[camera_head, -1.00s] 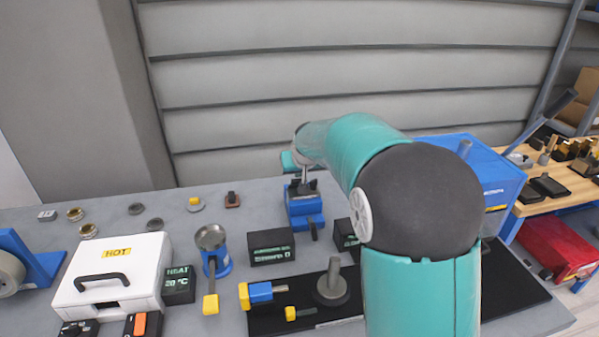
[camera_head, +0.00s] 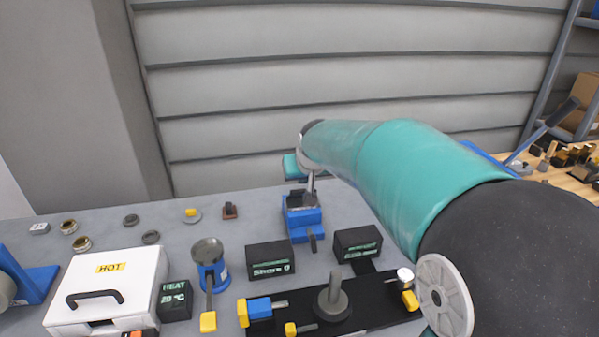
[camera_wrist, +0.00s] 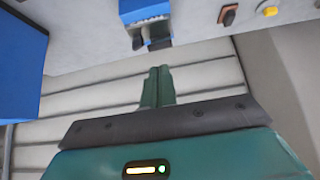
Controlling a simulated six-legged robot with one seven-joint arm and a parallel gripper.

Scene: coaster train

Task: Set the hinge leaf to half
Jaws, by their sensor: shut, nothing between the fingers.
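I cannot single out the hinge leaf for certain. A blue vise-like fixture (camera_head: 303,219) stands towards the back of the bench, with a small dark piece (camera_head: 298,199) on its top. The fixture also shows at the top of the wrist view (camera_wrist: 145,8), with dark metal parts (camera_wrist: 152,32) facing my fingers. My gripper (camera_wrist: 160,72) is shut and empty in the wrist view, its fingertips apart from the fixture. In the head view my teal arm reaches from the right to just behind and above the fixture, and the fingertips are not clear there.
Two black labelled boxes (camera_head: 270,258) (camera_head: 358,242) stand near the fixture. A black board (camera_head: 378,301) with a grey post and yellow-blue parts lies in front. A white HOT case (camera_head: 108,285) and a blue cup stand (camera_head: 209,268) are at left. A ribbed wall rises behind.

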